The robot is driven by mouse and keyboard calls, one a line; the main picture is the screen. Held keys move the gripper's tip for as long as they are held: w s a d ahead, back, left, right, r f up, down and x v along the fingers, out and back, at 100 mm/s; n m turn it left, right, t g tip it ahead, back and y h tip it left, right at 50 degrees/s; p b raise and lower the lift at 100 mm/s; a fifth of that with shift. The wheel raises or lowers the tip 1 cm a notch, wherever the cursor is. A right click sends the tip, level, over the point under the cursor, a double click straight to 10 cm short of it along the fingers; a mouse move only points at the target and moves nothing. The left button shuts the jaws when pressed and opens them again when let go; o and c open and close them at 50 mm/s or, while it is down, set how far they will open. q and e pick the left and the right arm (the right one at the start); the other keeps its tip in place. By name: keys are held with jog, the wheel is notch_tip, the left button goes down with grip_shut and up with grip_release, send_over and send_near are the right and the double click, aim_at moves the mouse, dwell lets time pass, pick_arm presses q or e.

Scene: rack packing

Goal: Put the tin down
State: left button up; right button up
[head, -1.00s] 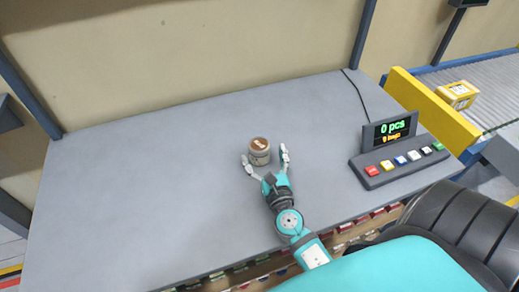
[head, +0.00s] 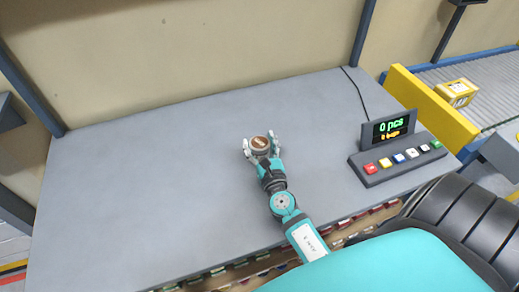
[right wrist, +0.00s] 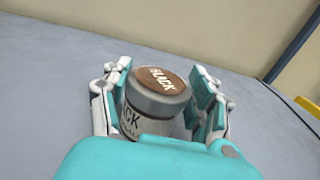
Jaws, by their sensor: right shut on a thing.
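The tin (head: 261,143) is a small round grey container with a brown lid. It is between the fingers of my right gripper (head: 261,147), above or on the grey table (head: 150,180). In the right wrist view the tin (right wrist: 155,98) has "BLACK" on its lid and tilts a little in that picture. The right gripper (right wrist: 160,105) is shut on it, a finger on each side. Whether the tin's base touches the table is hidden by the gripper. My left gripper is not in view.
A control panel (head: 400,160) with coloured buttons and a display stands at the table's right. Beyond it are a yellow barrier (head: 432,105) and a conveyor with a yellow box (head: 457,93). The table's left and middle are clear.

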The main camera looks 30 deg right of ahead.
aim_at(260, 143)
jog(key=shift+c, duration=1)
jog(key=shift+r, duration=0.2)
jog(key=shift+r+p, duration=0.25)
jog(key=shift+p, duration=0.05)
notch_tip(260, 143, up, 3)
jog(key=shift+r+p, duration=0.1)
jog(key=shift+p, duration=1.1)
jog(key=a+b+v, duration=0.1)
jog(key=b+v, duration=0.2)
jog(key=v, duration=0.4)
jog(key=w+a+b+v, duration=0.1)
jog(key=a+b+v, duration=0.1)
jog(key=v, duration=0.5)
jog(key=s+a+r+n+y, duration=0.1)
jog(key=a+r+n+y, duration=0.2)
jog(key=a+r+y, duration=0.1)
jog(key=shift+s+a+r+n+t+y, duration=0.3)
jog(key=shift+s+a+r+t+y, duration=0.1)
jog(key=shift+a+y, duration=0.4)
